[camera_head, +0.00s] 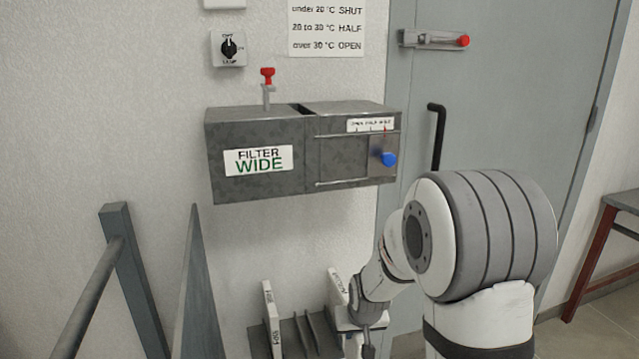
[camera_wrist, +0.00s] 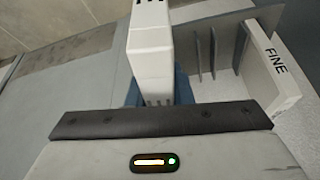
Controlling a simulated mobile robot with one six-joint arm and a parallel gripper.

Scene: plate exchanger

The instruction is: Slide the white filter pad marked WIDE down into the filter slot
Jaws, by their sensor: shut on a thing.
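The grey wall box (camera_head: 258,185) carries a label reading FILTER WIDE (camera_head: 258,160). A narrow dark opening (camera_head: 301,108) shows in its top. My gripper (camera_wrist: 155,95) is low in the head view, by the rack below the box, mostly hidden by my arm. In the wrist view it is shut on a white block-like piece, with blue finger parts at both sides. No WIDE marking is readable on this piece. Whether it is clear of the rack I cannot tell.
The rack (camera_wrist: 222,85) has thin dividers and a white pad marked FINE (camera_wrist: 272,75). A white pad (camera_head: 268,318) stands at its left. A red-topped handle (camera_head: 267,76) rises above the box; a blue knob (camera_head: 389,159) is on its front. A grey post (camera_head: 133,275) stands left.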

